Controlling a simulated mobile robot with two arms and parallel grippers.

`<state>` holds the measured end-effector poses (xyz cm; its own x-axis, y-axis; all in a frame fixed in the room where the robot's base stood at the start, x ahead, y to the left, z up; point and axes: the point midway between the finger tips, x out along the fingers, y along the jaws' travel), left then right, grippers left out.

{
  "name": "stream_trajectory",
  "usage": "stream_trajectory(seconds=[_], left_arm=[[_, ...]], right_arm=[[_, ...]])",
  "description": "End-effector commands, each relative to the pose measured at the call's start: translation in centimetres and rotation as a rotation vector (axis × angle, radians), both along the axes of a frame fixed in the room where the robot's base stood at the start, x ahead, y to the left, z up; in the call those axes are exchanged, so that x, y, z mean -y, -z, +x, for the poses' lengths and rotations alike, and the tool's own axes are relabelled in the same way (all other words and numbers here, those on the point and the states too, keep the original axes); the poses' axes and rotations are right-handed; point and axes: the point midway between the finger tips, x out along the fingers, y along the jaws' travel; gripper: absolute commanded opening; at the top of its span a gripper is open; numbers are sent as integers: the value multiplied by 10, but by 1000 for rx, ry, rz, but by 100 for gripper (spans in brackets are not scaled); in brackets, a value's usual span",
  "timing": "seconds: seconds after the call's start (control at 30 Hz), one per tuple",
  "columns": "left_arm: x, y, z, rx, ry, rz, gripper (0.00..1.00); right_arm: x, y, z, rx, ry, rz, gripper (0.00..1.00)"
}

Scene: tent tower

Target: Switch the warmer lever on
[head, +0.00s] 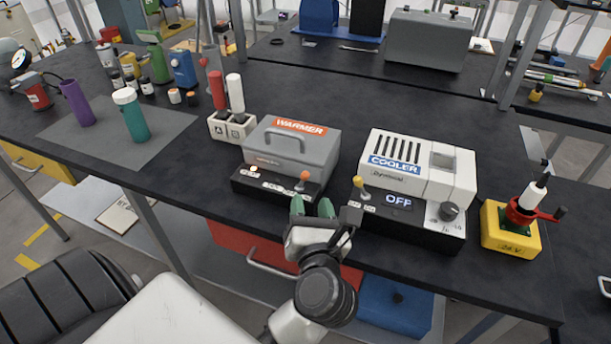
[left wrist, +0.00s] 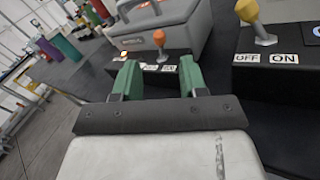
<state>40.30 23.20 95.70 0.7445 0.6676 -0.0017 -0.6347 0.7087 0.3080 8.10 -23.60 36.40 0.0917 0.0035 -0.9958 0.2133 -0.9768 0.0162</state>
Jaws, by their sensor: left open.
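The grey warmer (head: 290,148) with its orange label stands near the table's front edge. Its orange-knobbed lever (head: 305,177) rises from the right part of its black front base. In the left wrist view the lever (left wrist: 159,40) stands beyond my fingertips, between them in the picture, over small OFF and ON labels; which way it leans is hard to tell. My left gripper (head: 312,208) has green fingers, is open and empty, and is just in front of the lever, apparently not touching it. It also shows in the left wrist view (left wrist: 158,80). My right gripper is not in view.
The white cooler (head: 415,165), its display reading OFF, stands right of the warmer with a yellow lever (head: 359,183). A yellow box with a red crank (head: 510,228) is farther right. A holder with red and white handles (head: 232,126) stands left of the warmer.

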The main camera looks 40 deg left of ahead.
Motion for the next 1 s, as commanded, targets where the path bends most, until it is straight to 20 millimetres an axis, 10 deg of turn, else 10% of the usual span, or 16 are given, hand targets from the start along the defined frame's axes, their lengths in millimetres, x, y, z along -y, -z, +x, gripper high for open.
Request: stream_trajectory(seconds=[0.33, 0.77, 1.0], left_arm=[[-41, -2, 46, 0, 0, 6, 43], [-50, 0, 55, 0, 0, 3, 43], [-50, 0, 55, 0, 1, 3, 10]], right_arm=[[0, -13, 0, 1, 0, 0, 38], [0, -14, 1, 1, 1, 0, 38], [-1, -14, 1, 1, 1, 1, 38]])
